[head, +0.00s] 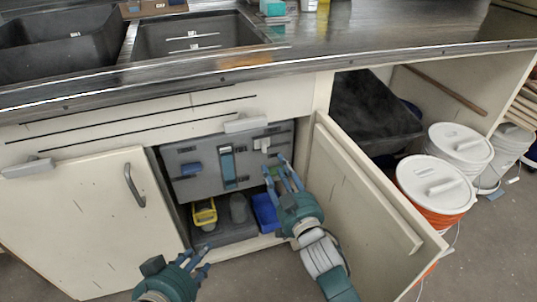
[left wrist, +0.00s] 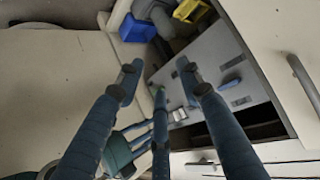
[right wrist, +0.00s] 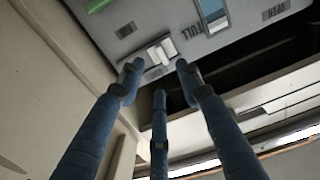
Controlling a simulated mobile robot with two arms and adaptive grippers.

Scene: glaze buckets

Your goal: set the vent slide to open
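A grey panel (head: 205,155) is set inside the open cabinet. It has a blue slide knob (head: 191,168) on its left, a tall teal window in the middle and a white switch-like piece (head: 262,143) at upper right. An "OPEN" label (right wrist: 274,11) shows in the right wrist view, on the knob's side of the panel; I cannot read the knob's setting. My right gripper (head: 277,172) is open before the panel's right part, its fingertips near the white piece (right wrist: 160,51). My left gripper (head: 194,262) is open and empty, low before the cabinet.
The right cabinet door (head: 360,205) stands open beside my right arm; the left door (head: 85,220) is at the left. Below the panel are a yellow caddy (head: 204,213) and a blue bin (head: 266,212). White-lidded buckets (head: 436,185) stand at the right.

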